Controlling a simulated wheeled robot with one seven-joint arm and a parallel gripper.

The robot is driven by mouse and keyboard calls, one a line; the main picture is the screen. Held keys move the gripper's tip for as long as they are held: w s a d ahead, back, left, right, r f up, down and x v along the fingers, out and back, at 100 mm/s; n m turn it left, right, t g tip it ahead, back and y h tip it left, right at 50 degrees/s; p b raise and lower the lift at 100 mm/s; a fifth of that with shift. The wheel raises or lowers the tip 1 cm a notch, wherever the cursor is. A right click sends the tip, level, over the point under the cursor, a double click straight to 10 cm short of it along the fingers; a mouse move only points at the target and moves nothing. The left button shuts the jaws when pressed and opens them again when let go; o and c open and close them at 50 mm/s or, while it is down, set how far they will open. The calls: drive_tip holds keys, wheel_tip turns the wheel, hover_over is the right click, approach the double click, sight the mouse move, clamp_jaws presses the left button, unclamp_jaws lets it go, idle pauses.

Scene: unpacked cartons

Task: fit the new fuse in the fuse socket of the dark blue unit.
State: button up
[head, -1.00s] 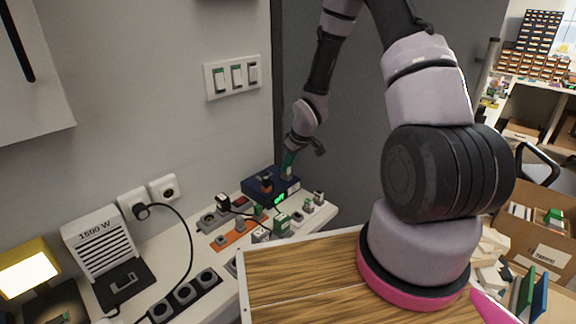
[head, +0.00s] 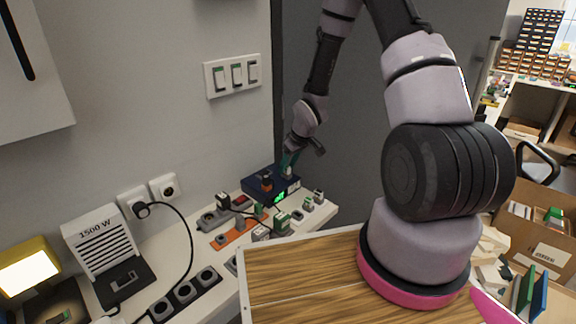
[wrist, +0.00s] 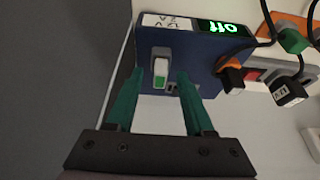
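The dark blue unit (head: 262,187) stands at the far end of the white counter; it also shows in the wrist view (wrist: 205,75). A white and green fuse (wrist: 160,72) stands at the socket (wrist: 172,88) on the unit's face; the fuse also shows in the head view (head: 288,172). I cannot tell how deep it sits. My gripper (wrist: 160,75) has its two green fingers apart, one on each side of the fuse, with gaps visible. It also shows in the head view (head: 289,160).
An orange plug (wrist: 231,74) and a red switch (wrist: 250,74) sit beside the fuse, with black cables near. Several plugs and sockets crowd the counter (head: 325,212). A dark grey panel (wrist: 50,70) stands close on the left in the wrist view.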

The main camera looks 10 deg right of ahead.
drive_tip(key=s+d+r+m+t+h, duration=0.1)
drive_tip(key=s+d+r+m, duration=0.3)
drive_tip(key=r, duration=1)
drive_tip(key=s+d+r+m+h, duration=0.1)
drive_tip(key=s+d+r+h, duration=0.15)
drive_tip(key=s+r, duration=0.75)
drive_tip(key=s+r+m+t+y, duration=0.1)
drive_tip(key=s+r+m, duration=0.2)
drive_tip(key=s+r, duration=0.3)
drive_tip(key=s+a+r+m+t+y, duration=0.1)
drive_tip(key=s+r, duration=0.5)
drive_tip(key=r, duration=0.6)
drive_tip(key=shift+s+r+m+y, duration=0.15)
drive_tip(key=shift+s+m+y, duration=0.15)
drive_tip(key=shift+m+y, duration=0.55)
